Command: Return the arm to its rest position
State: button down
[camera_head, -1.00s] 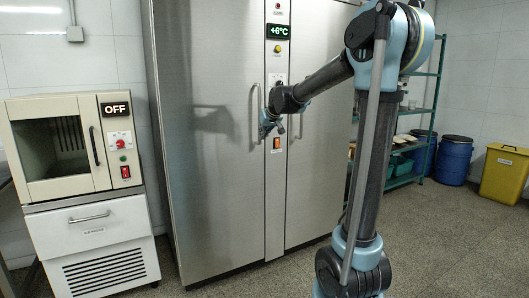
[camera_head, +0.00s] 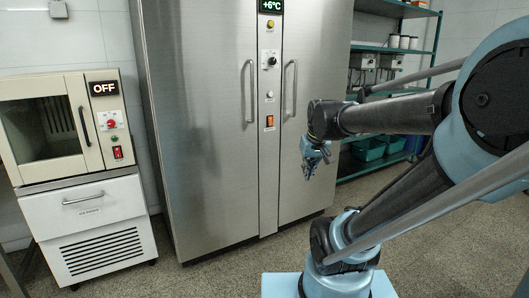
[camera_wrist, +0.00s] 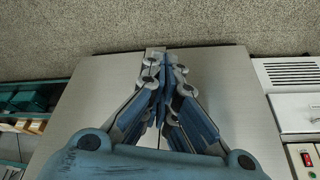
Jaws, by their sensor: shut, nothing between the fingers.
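My gripper (camera_head: 312,172) hangs at the end of my arm, pointing down, in front of the right part of the steel cabinet in the head view. It is shut and empty; in the wrist view its fingers (camera_wrist: 162,62) meet at the tips. My arm is folded on the right side of the head view, with the upper links close to the camera. The gripper looks clear of the cabinet and its handles.
A tall two-door steel cabinet (camera_head: 200,130) reads +6°C, with both doors closed. A cream oven-like unit (camera_head: 88,125) marked OFF stands left. A green shelf rack (camera_head: 400,47) with jars and bins stands behind my arm. Speckled floor (camera_head: 225,280) is open in front.

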jog(key=s+d+f+m+g, duration=0.1)
jog(key=s+d+f+g, duration=0.1)
jog(key=s+f, duration=0.8)
jog(key=s+d, duration=0.1)
jog(key=s, duration=0.2)
jog(key=shift+s+d+m+h, duration=0.25)
jog(key=shift+d+m+h, duration=0.05)
jog(key=shift+d+h, duration=0.1)
